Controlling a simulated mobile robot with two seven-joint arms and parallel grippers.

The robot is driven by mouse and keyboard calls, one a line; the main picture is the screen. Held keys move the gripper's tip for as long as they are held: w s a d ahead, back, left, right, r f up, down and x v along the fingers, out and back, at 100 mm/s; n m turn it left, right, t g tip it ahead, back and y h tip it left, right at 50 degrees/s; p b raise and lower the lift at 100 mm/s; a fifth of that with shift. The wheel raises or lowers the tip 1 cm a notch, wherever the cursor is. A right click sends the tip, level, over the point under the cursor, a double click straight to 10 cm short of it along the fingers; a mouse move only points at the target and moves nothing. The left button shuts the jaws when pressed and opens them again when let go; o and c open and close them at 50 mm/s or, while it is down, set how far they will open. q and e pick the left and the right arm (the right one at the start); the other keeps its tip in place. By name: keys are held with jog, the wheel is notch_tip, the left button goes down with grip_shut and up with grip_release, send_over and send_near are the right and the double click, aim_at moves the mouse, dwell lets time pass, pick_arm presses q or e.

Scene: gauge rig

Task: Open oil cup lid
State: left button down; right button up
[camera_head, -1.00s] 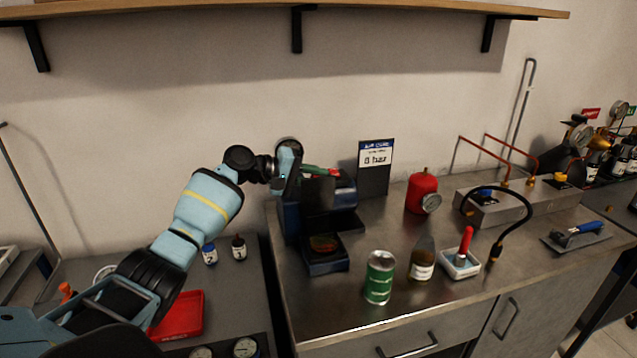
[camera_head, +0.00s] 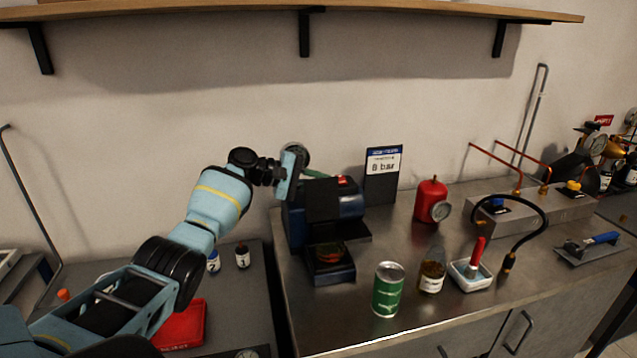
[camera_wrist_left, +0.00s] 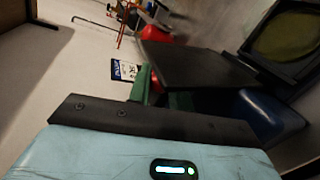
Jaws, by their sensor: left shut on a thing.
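My left gripper (camera_head: 322,177) reaches in from the left, its green fingers at the top of the blue machine (camera_head: 350,205) on the steel bench. It is shut on a small red-topped part (camera_head: 342,180), which looks like the oil cup lid; the contact itself is hard to make out. In the left wrist view green fingers (camera_wrist_left: 150,88) show past the dark bracket, and the fingertips and what they hold are hidden behind a black plate (camera_wrist_left: 190,62). The blue body of the machine (camera_wrist_left: 268,115) is close by on the right. My right gripper is not in view.
A green can (camera_head: 388,290), a brown bottle (camera_head: 431,277) and a white dish (camera_head: 470,277) with a red-handled tool stand in front on the bench. A sign (camera_head: 383,170) and a red cylinder (camera_head: 431,200) stand behind. A shelf (camera_head: 300,15) runs overhead.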

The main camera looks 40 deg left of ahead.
pick_arm(q)
jog(key=c, duration=1.3)
grip_release()
jog(key=shift+v, duration=3.95)
